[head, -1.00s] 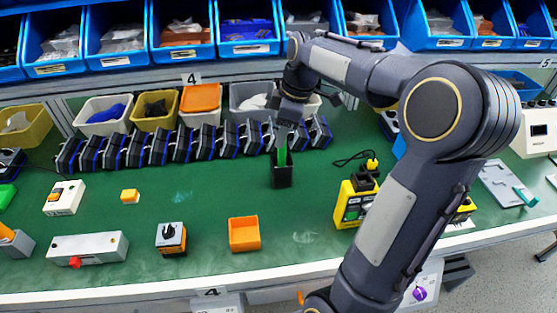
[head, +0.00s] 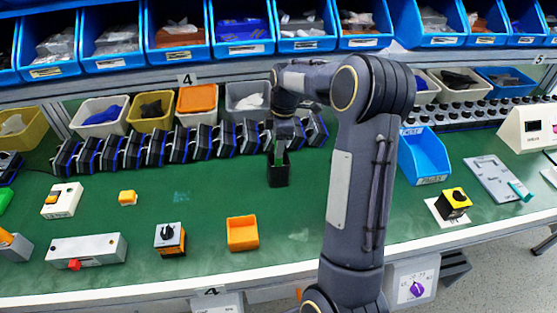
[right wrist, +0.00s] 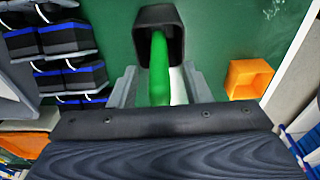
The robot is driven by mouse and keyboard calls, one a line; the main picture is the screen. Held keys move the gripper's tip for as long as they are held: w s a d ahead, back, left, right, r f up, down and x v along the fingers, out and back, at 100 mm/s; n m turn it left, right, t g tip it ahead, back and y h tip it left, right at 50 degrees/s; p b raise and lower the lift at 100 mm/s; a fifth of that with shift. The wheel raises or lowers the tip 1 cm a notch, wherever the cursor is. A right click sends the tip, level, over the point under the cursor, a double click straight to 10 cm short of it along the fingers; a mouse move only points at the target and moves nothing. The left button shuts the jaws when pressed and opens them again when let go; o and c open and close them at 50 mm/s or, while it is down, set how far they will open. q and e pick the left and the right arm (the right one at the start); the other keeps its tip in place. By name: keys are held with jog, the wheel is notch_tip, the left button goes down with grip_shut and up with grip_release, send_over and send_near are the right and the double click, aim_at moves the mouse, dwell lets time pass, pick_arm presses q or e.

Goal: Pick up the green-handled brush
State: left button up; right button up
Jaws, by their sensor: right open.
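The green-handled brush (right wrist: 158,70) stands in a black cup (head: 278,175), its green handle rising out of the opening. In the head view the brush is almost hidden by my right gripper (head: 280,150), which points down just above the cup. In the right wrist view the cup (right wrist: 172,17) is at the top, and the handle lies between the two grey fingers of the right gripper (right wrist: 161,88). The fingers are open, with a gap on each side of the handle. The brush's lower end is hidden in the cup. My left gripper is not in view.
A row of black and blue devices (head: 145,148) stands behind the cup. An orange open box (head: 243,233) and an orange-grey switch (head: 170,238) are in front. A blue bin (head: 424,160) is to the right. Green table surface is clear left of the cup.

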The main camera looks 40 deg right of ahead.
grip_shut()
jog(key=shift+r, duration=0.1)
dwell(0.3)
